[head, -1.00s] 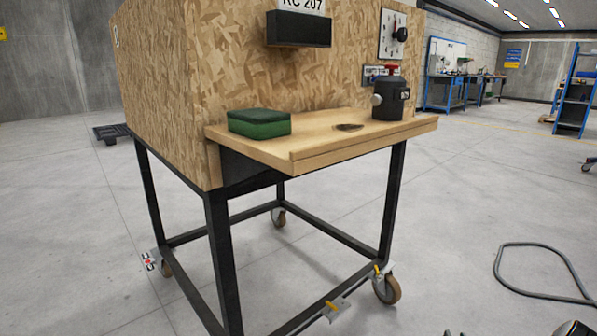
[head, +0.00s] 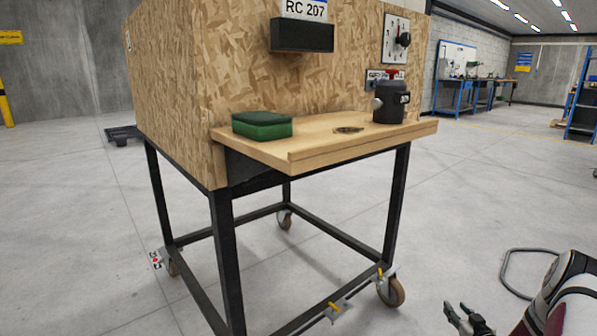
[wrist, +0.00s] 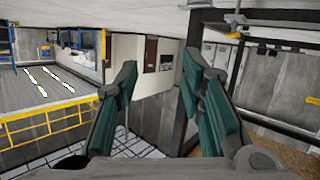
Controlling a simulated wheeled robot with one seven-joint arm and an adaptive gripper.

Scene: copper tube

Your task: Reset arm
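My gripper (head: 468,318) shows at the bottom right of the head view, low and to the right of the wooden cart. In the wrist view my gripper (wrist: 160,100) has its two green-padded fingers spread apart with nothing between them. My arm enters the head view from the bottom right corner. The fingers are clear of the cart and touch nothing that I can see.
A chipboard box on a black wheeled frame (head: 222,262) carries a wooden shelf (head: 330,140). A grey hose (head: 506,275) lies on the floor at right. Open floor surrounds the cart.

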